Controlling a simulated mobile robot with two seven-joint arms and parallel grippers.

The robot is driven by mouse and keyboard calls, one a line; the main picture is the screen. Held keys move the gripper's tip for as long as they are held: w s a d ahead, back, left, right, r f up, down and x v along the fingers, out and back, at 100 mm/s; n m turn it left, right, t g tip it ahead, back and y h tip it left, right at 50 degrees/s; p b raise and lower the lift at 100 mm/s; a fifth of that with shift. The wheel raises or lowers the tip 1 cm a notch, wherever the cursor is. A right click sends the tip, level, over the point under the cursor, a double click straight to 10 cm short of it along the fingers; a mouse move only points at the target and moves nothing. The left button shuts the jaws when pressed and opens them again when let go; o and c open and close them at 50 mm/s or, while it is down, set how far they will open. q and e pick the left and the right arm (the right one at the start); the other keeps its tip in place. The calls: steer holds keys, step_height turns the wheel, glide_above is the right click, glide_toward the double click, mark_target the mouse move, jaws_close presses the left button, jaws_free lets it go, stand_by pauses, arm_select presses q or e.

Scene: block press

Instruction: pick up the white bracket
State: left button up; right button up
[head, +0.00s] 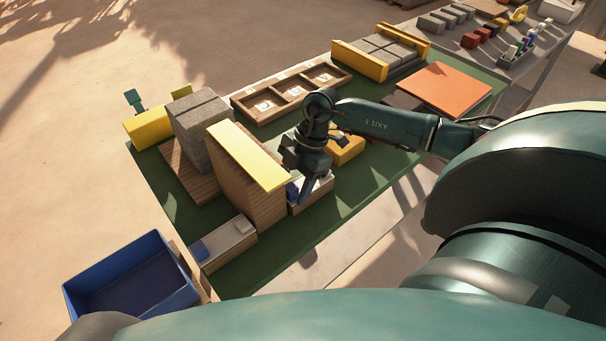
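My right gripper (306,190) comes in from the right and points down over a small wooden box (312,200). It hides part of the box, where small blue and whitish pieces show. I cannot tell whether its fingers are open or hold anything. I cannot pick out the white bracket for certain. A small whitish piece (244,227) lies at the right end of a narrow grey tray, with a blue piece (199,251) at its left end. My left gripper is not in view.
A tall wooden panel with a yellow top (247,155) stands close left of the gripper, with grey blocks (197,118) behind it. A wooden three-compartment tray (291,93), a yellow block (346,148) and an orange board (444,88) lie around. A blue bin (133,280) is front left.

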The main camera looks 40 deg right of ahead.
steer(key=c, duration=0.5)
steer(key=shift+r, duration=0.1)
step_height(320, 180, up, 18)
steer(key=shift+f+b, duration=0.1)
steer(key=shift+b, duration=0.25)
stand_by(0.4)
